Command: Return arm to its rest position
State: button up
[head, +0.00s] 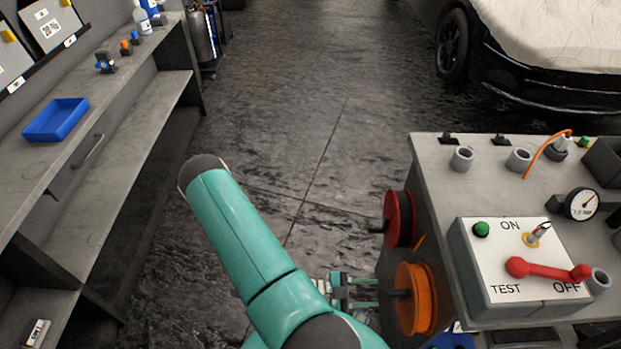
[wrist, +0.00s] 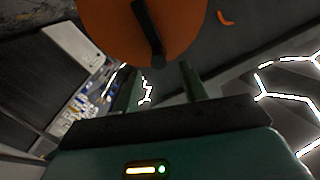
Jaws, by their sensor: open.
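My teal arm reaches across the lower middle of the head view. My gripper (head: 374,293) shows low in that view, partly behind the arm, with its fingers pointing right toward the orange reel (head: 425,300) on the workbench's side. In the wrist view the two fingers of my gripper (wrist: 159,78) stand apart with nothing between them. The orange reel (wrist: 110,25) with its black handle (wrist: 149,28) fills the top of that view, just beyond the fingertips. I cannot tell whether they touch it.
A workbench (head: 432,160) stands at right with a red reel (head: 399,218) and an ON/OFF test box (head: 500,285). A grey shelf unit with a blue tray (head: 56,119) stands at left. A black car (head: 530,80) is at the back right. The middle floor is clear.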

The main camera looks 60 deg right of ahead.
jog(key=shift+s, duration=0.1)
jog(key=w+a+r+m+t+y, duration=0.3)
jog(key=w+a+r+m+t, duration=0.2)
jog(key=w+r+m, duration=0.55)
jog(key=w+a+r+m+t+y, duration=0.2)
jog(key=w+a+r+m+t, duration=0.25)
jog(key=w+r+m, duration=0.65)
jog(key=w+a+r+m+t+y, duration=0.2)
jog(key=a+r+m+t, duration=0.3)
jog(key=a+r+m, duration=0.3)
jog(key=w+a+r+m+t+y, duration=0.2)
jog(key=w+a+r+m+t, duration=0.2)
jog(key=r, duration=0.8)
jog(key=a+m+t, duration=0.2)
jog(key=a+m, duration=0.2)
jog(key=shift+a+r, duration=0.2)
jog(key=shift+a, duration=0.15)
jog(key=shift+t, duration=0.25)
jog(key=shift+c, duration=0.7)
